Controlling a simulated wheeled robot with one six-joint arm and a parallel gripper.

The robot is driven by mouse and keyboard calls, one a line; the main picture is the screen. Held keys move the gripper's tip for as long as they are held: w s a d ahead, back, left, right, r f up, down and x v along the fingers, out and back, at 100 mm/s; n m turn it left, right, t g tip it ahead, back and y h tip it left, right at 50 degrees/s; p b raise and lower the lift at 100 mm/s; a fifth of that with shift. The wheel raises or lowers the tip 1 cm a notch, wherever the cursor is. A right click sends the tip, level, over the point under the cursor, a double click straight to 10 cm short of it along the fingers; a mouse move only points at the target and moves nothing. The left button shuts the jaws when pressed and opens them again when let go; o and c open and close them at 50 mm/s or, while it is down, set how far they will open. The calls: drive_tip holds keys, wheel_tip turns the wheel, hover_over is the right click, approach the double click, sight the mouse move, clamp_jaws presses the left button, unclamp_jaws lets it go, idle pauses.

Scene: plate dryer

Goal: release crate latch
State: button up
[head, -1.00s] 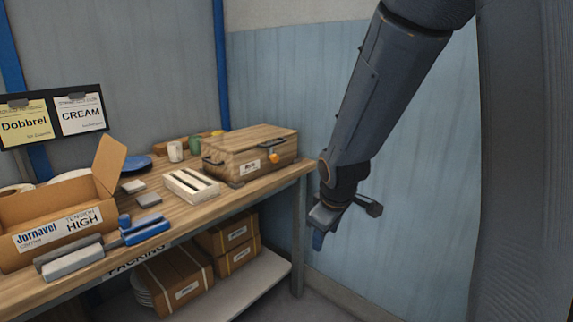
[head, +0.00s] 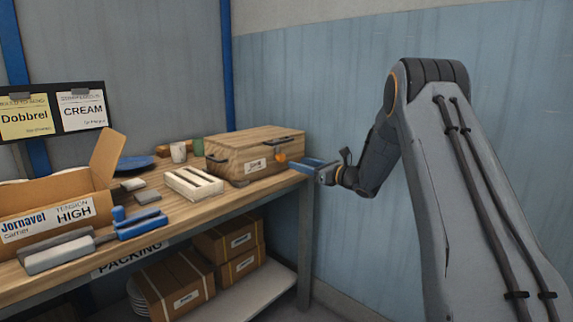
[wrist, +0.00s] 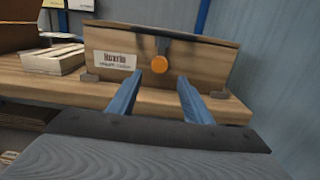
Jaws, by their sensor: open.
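The wooden crate (head: 255,153) stands shut at the right end of the workbench. Its orange latch (head: 281,158) is on the front face, to the right of a white label. In the wrist view the latch (wrist: 159,67) is a round orange knob below a dark strap at the lid's edge. My gripper (head: 308,163) is in front of the crate's right part, its blue fingers pointing at it. The fingers look apart from the latch.
A white slatted tray (head: 193,183) sits left of the crate (wrist: 160,50). An open cardboard box (head: 50,215) and a blue-handled tool (head: 135,225) lie farther left on the workbench (head: 180,215). Boxes (head: 180,285) fill the lower shelf. A blue wall (head: 350,90) stands behind.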

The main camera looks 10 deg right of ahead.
sight(283, 159)
drive_tip(key=x, duration=0.7)
drive_tip(key=shift+w+a, duration=0.15)
drive_tip(key=shift+a, duration=0.05)
drive_tip(key=shift+c, duration=0.4)
drive_tip(key=c, duration=1)
drive_tip(key=shift+o, duration=0.2)
